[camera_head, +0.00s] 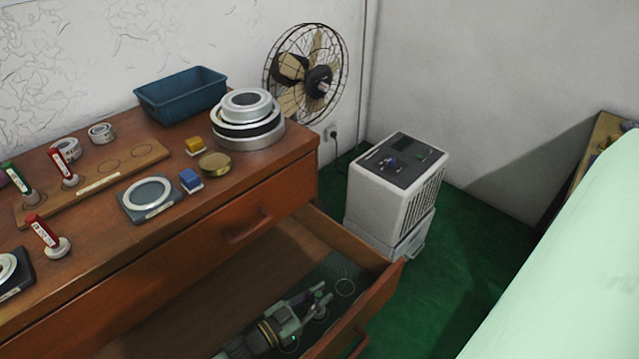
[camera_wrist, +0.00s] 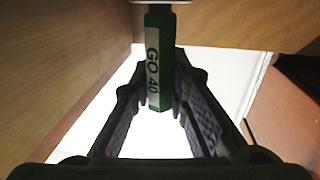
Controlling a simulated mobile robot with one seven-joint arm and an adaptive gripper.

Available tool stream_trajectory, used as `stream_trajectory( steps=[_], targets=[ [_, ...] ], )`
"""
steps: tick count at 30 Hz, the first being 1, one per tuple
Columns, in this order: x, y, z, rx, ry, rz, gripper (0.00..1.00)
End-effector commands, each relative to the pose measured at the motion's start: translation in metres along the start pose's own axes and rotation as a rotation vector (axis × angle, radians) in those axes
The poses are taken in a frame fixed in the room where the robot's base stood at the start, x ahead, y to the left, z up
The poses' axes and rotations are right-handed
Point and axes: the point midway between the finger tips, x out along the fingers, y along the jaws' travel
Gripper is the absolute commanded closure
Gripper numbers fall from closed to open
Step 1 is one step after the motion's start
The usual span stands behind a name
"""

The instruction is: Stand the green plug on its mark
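The green plug (camera_wrist: 158,62) shows in the wrist view as a green handle with a white "GO 40" label, between my fingertips. A pale collar shows at its far end, cut off by the top edge. My gripper (camera_wrist: 162,85) appears shut on the handle, with a finger against each side. In the head view my gripper (camera_head: 322,300) is low inside the open drawer; the plug is hard to make out there. A thin ring mark (camera_head: 345,287) lies on the drawer's dark liner, just right of my fingertips. Another green-handled plug (camera_head: 17,180) stands on the wooden board at far left.
The drawer's front wall (camera_head: 378,300) and sides enclose my gripper.

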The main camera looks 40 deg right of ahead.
Motion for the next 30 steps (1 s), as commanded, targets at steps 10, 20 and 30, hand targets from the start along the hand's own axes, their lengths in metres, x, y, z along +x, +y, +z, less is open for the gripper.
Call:
stream_trajectory(
  steps=[10, 20, 30],
  targets=[
    [0.0, 0.0, 0.0, 0.0, 0.0, 0.0, 0.66],
    [-0.007, -0.001, -0.001, 0.001, -0.002, -0.002, 0.66],
    [-0.075, -0.001, 0.001, 0.002, -0.003, -0.004, 0.66]
  ],
)
